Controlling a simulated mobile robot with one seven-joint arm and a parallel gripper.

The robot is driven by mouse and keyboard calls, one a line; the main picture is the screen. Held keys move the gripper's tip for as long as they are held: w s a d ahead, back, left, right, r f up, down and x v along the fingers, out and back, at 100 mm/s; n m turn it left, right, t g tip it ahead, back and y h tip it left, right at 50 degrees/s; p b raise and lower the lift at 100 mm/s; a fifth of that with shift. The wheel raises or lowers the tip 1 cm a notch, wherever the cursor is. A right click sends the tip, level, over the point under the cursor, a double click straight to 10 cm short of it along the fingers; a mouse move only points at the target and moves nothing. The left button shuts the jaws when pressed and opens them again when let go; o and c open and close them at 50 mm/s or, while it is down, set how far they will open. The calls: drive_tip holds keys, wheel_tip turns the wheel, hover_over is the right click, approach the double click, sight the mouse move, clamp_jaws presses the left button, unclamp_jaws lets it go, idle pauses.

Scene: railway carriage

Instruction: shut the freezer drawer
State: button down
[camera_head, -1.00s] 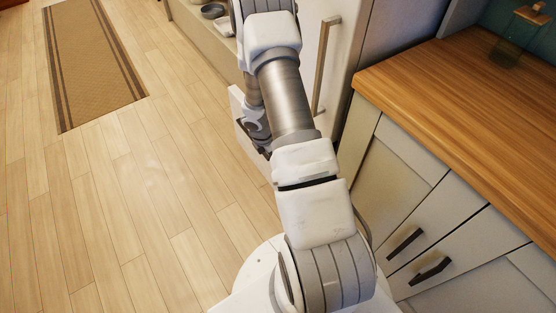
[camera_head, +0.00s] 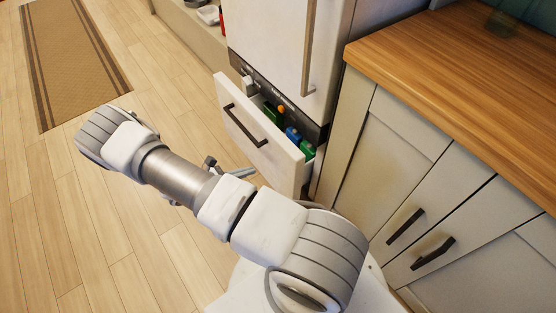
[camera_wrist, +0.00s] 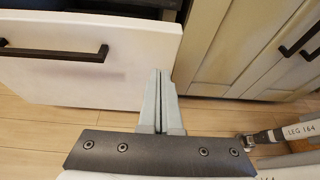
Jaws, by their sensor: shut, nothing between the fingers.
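The freezer drawer (camera_head: 258,139) stands pulled out below the tall white fridge-freezer, with a dark bar handle (camera_head: 245,124) on its white front. Several green, blue and orange items (camera_head: 290,132) show inside it. In the wrist view the drawer front (camera_wrist: 95,75) fills the upper left, with its handle (camera_wrist: 55,53) at the left. My gripper (camera_wrist: 161,75) is shut and empty, its fingers pointing at the lower right part of the drawer front. I cannot tell whether the fingertips touch it. In the head view my gripper (camera_head: 245,172) is mostly hidden behind my arm, just in front of the drawer.
The fridge door (camera_head: 285,45) above the drawer is closed, with a long vertical handle (camera_head: 313,45). Cabinets (camera_head: 390,150) with a wooden counter (camera_head: 460,85) stand close on the right. The wooden floor (camera_head: 130,215) is open on the left, with a brown runner (camera_head: 70,60) beyond.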

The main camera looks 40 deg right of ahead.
drive_tip(key=h, duration=0.1)
drive_tip(key=b, duration=0.4)
approach(294, 146)
drive_tip(key=f, duration=0.1)
drive_tip(key=d+f, duration=0.1)
drive_tip(key=f, duration=0.1)
drive_tip(key=shift+s+d+f+t, duration=0.2)
drive_tip(key=shift+s+f+t, duration=0.1)
drive_tip(key=shift+t, duration=0.1)
drive_tip(key=shift+d+r, duration=0.15)
drive_tip(key=shift+d, duration=0.45)
drive_tip(key=d, duration=0.8)
drive_tip(key=shift+d, duration=0.15)
drive_tip(key=f+p+v, duration=0.1)
drive_tip(key=p+v, duration=0.2)
drive_tip(key=v, duration=1.1)
drive_tip(key=shift+w, duration=0.1)
